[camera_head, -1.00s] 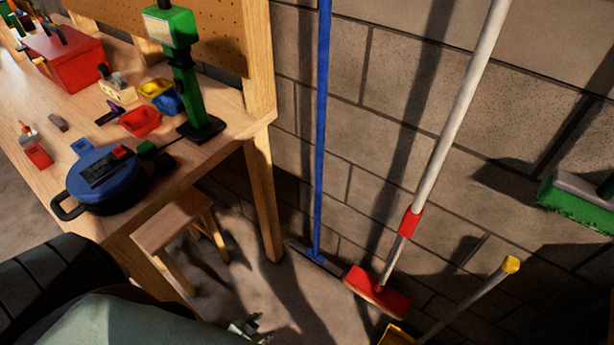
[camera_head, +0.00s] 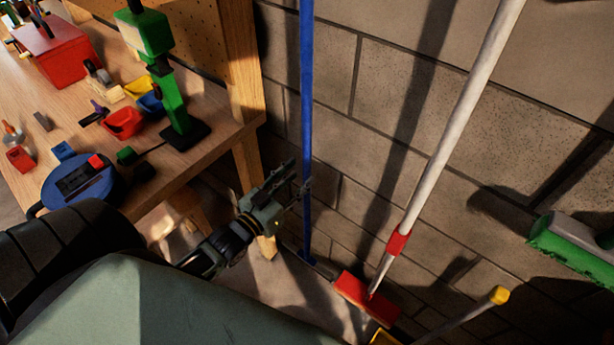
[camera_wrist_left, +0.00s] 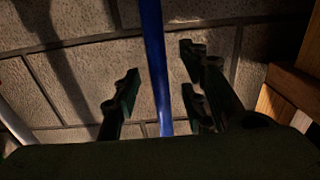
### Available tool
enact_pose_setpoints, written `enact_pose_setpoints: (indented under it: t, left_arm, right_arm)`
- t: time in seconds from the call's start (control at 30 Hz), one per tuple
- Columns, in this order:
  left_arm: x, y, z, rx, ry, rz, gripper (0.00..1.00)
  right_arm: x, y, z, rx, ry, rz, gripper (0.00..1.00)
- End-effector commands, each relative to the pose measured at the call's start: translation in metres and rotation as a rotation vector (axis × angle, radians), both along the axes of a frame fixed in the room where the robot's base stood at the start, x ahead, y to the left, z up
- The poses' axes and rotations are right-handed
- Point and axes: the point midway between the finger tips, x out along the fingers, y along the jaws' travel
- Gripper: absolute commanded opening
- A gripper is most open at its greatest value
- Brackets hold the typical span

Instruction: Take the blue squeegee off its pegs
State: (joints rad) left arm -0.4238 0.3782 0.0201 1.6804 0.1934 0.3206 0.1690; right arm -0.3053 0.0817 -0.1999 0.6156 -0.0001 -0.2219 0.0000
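The blue squeegee (camera_head: 306,90) hangs upright along the block wall in the head view; its long blue pole runs out of the top of the frame and its head (camera_head: 312,260) is low near the floor. The pegs are not visible. My left gripper (camera_head: 293,187) is at the lower part of the pole, just left of it in the head view. In the left wrist view the pole (camera_wrist_left: 155,60) passes between the open fingers, with gaps on both sides. My right gripper is not in view.
A red broom with a white handle (camera_head: 450,150) leans right of the squeegee. A yellow-tipped handle (camera_head: 498,295) and a green brush (camera_head: 575,246) are farther right. A wooden workbench (camera_head: 205,165) with tools stands left, its leg close to my left arm.

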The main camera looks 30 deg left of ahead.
Motion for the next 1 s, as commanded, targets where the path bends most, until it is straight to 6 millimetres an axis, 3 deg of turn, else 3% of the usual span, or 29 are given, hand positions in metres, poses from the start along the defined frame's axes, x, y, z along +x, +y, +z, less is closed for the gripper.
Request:
enact_pose_setpoints:
  t: [0.27,0.57,1.0]
  left_arm:
    - [0.036,-0.005,0.002,0.0,0.0,0.0,0.39]
    - [0.04,-0.005,0.0,0.0,0.002,0.0,0.39]
    - [0.04,-0.005,0.001,0.0,0.001,0.0,0.0]
  right_arm:
    - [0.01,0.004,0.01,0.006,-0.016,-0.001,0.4]
    - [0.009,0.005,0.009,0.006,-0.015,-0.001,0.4]
    - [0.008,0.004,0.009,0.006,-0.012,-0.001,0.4]
